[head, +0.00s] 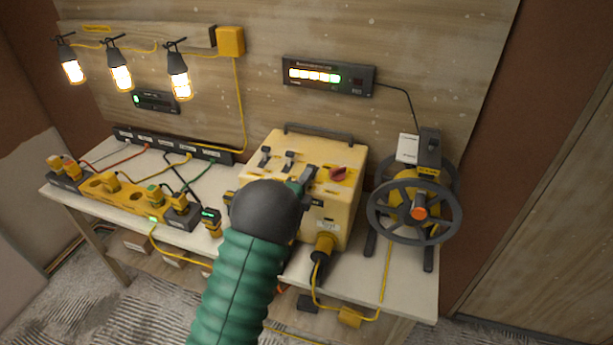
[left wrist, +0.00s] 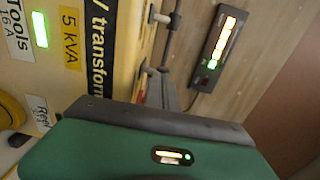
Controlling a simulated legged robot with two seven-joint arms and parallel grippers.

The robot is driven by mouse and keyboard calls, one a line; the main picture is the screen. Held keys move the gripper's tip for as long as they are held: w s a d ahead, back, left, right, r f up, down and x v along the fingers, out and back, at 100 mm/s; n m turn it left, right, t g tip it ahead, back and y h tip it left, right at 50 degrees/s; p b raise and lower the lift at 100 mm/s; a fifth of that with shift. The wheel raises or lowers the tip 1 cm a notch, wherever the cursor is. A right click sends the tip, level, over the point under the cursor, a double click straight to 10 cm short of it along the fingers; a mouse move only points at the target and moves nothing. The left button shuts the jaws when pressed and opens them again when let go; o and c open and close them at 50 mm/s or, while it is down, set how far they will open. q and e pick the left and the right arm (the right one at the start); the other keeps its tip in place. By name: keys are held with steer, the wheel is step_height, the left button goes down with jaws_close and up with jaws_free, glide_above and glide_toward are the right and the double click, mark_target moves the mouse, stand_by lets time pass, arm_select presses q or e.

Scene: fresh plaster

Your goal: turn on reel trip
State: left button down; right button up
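The yellow transformer box (head: 335,215) stands on the bench. Two dark toggle levers (head: 277,158) on its top left are in plain view, with a red knob (head: 340,173) to the right. My left gripper (head: 303,180) is over the top, between those levers and the knob. My dark wrist and green sleeve cover part of the box front. The reel trip lever cannot be made out clearly beside the gripper. In the left wrist view a "Reel" label (left wrist: 39,112) shows at the box's edge, partly covered by my green gripper housing. The fingertips are mostly hidden. My right gripper is not in view.
A cable reel (head: 415,207) stands right of the box. A yellow socket strip (head: 125,196) with plugs is on the left. A lit indicator panel (head: 329,76) and several lit lamps (head: 120,77) are on the wall. A yellow cable hangs over the bench front.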

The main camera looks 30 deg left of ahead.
mark_target(310, 165)
arm_select(q)
steer(key=r+g+p, duration=0.1)
steer(key=p, duration=0.2)
steer(key=w+r+g+p, duration=0.1)
steer(key=g+p, duration=0.1)
steer(key=p, duration=0.1)
steer(key=w+r+g+h+p, duration=0.1)
steer(key=p, duration=0.3)
steer(key=shift+w+a+r+g, duration=0.25)
steer(key=shift+a+r+g, duration=0.05)
steer(key=shift+r+g, duration=0.1)
steer(key=p, duration=0.1)
steer(key=w+g+p, duration=0.1)
steer(key=p, duration=0.1)
steer(key=shift+a+r+g+h, duration=0.1)
steer(key=shift+a+g+h, duration=0.1)
steer(key=shift+g+h, duration=0.1)
steer(key=shift+w+f, duration=0.15)
steer(key=shift+f, duration=0.4)
steer(key=shift+r+p, duration=0.45)
steer(key=shift+r, duration=0.35)
